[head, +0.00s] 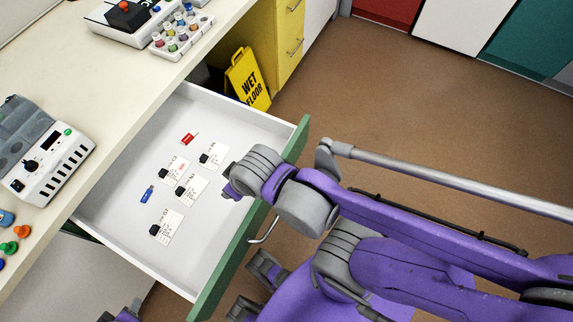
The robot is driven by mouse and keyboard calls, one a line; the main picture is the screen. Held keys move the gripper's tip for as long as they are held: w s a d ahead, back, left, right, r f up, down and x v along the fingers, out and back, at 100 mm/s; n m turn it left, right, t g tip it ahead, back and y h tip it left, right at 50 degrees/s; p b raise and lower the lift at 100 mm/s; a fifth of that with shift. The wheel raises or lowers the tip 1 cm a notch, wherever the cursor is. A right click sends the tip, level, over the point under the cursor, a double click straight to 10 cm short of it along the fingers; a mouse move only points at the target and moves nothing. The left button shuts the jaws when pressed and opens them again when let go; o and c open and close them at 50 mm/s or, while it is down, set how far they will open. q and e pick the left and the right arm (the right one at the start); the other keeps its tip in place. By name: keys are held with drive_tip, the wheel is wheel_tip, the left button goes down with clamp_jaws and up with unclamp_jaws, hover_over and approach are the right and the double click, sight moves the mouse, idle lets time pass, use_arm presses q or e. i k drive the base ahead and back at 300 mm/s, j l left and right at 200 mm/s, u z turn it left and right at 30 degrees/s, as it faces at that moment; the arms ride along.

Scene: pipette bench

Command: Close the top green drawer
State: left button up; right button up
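The top green drawer is pulled out from under the bench, with its green front (238,250) running diagonally and its white interior (135,205) showing. A silver handle (266,231) sits on the outer face of the front. My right arm comes in from the right, and its gripper (231,184) is over the drawer, just inside the front panel. Its fingertips are small and partly hidden by the wrist, so I cannot tell whether they are open or shut. I see nothing held. My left gripper is not clearly in view.
Several labelled cards (190,189), a blue stick (147,194) and a red item (189,139) lie in the drawer. The bench top (125,110) carries devices and a rack of coloured caps (182,36). A yellow wet-floor sign (248,80) stands beyond the drawer. Brown floor (400,105) is open beyond.

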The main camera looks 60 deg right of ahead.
sight(215, 235)
drive_tip(key=k+l+z, duration=0.45)
drive_tip(key=k+j+z, duration=0.15)
drive_tip(key=z, duration=0.15)
drive_tip(key=k+z, duration=0.1)
drive_tip(key=k, duration=0.3)
